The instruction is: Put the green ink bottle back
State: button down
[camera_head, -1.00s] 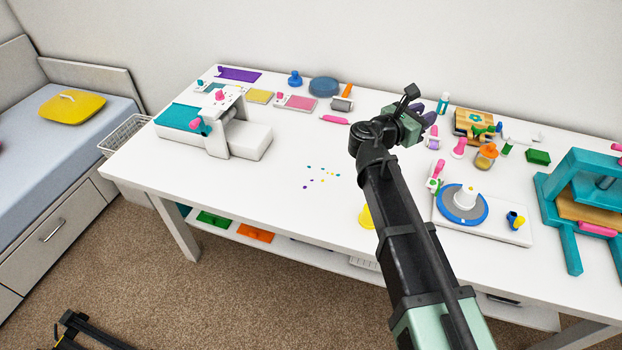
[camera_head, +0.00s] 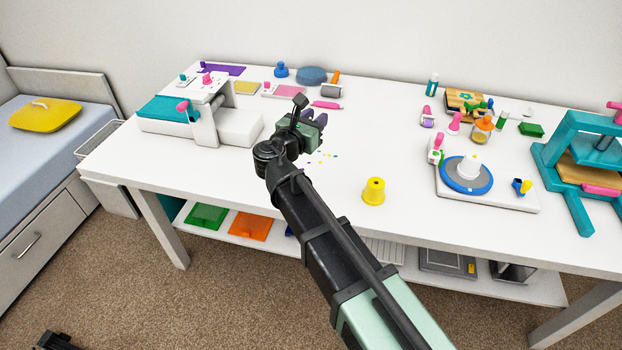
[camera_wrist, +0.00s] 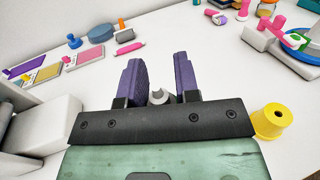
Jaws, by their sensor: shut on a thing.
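My gripper (camera_head: 314,119) is over the left-middle of the white table, near some small coloured dots. In the wrist view its two purple fingers (camera_wrist: 157,72) are shut on a pale grey, rounded thing (camera_wrist: 160,96) low between them. Only its top shows, so I cannot tell whether it is the green ink bottle; the gripper hides it in the head view. A small green and white bottle-like thing (camera_head: 502,119) stands at the right back of the table. A teal bottle with a white band (camera_head: 432,84) stands at the back, left of a wooden block.
A yellow cone-like cup (camera_head: 373,191) stands near the front edge. A white press with a teal bed (camera_head: 215,115) is on the left. A blue turntable (camera_head: 466,176) and a teal press (camera_head: 585,170) are on the right. The table's middle is fairly clear.

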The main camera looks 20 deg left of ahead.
notch_tip(320, 180, down, 14)
jog(key=b, duration=1)
jog(key=shift+r+b, duration=0.25)
jog(key=shift+b, duration=0.15)
jog(key=shift+r, duration=0.2)
jog(key=shift+f, duration=0.15)
jog(key=c, duration=0.8)
grip_release()
jog(key=shift+c, duration=0.2)
jog(key=shift+s+r+p, duration=0.2)
jog(key=shift+r+p, duration=0.05)
jog(key=shift+p, duration=0.05)
jog(key=v, duration=1.1)
jog(key=shift+s+a+f, duration=0.1)
jog(key=shift+s+a, duration=0.05)
jog(key=shift+s, duration=0.2)
